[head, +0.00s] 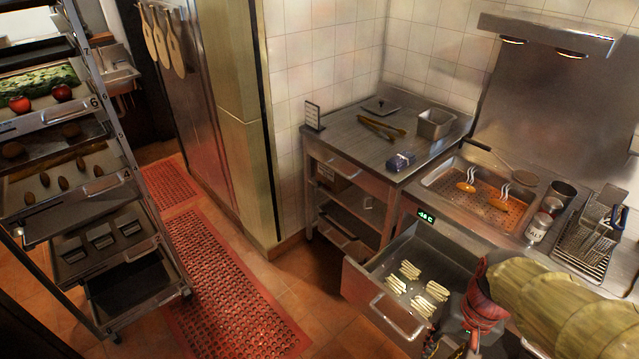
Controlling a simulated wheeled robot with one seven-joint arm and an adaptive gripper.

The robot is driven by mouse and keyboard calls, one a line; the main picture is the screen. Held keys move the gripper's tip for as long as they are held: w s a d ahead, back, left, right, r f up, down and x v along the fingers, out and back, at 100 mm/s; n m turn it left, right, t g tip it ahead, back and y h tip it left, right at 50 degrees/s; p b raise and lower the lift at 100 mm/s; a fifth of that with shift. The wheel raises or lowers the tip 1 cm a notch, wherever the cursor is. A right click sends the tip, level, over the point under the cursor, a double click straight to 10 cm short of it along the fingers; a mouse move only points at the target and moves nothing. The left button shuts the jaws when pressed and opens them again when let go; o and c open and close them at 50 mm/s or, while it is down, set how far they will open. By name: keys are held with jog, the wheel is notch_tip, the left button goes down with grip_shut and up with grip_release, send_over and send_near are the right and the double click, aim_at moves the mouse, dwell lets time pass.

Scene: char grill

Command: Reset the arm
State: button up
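My arm, in a yellow-green ribbed sleeve, comes in from the right edge of the head view, over the front of the counter at the lower right. Past a red wrapped section it bends down toward my gripper (452,345) at the bottom edge, beside the open drawer's right side. The gripper is small, dark and partly cut off, so I cannot tell its finger opening or whether it holds anything. The open drawer (362,283) has a bar handle and holds several pale bundles of fries (410,270).
Behind my arm, the counter holds an orange-lit tray (440,183) with food, a salt can (538,227) and fry baskets (590,240). A steel table (345,140) with tongs (376,127) stands at the back. A rack (120,150) is left; red mats (235,300) cover open floor.

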jog(key=w+a+r+n+t, duration=0.1)
jog(key=a+r+n+t, duration=0.1)
jog(key=a+r, duration=0.2)
jog(key=a+r+n+t+h, duration=0.1)
jog(key=a+r+n+t, duration=0.2)
jog(key=r, duration=0.8)
jog(key=shift+w+a+t, duration=0.3)
jog(key=shift+w+a, duration=0.05)
jog(key=shift+a, duration=0.2)
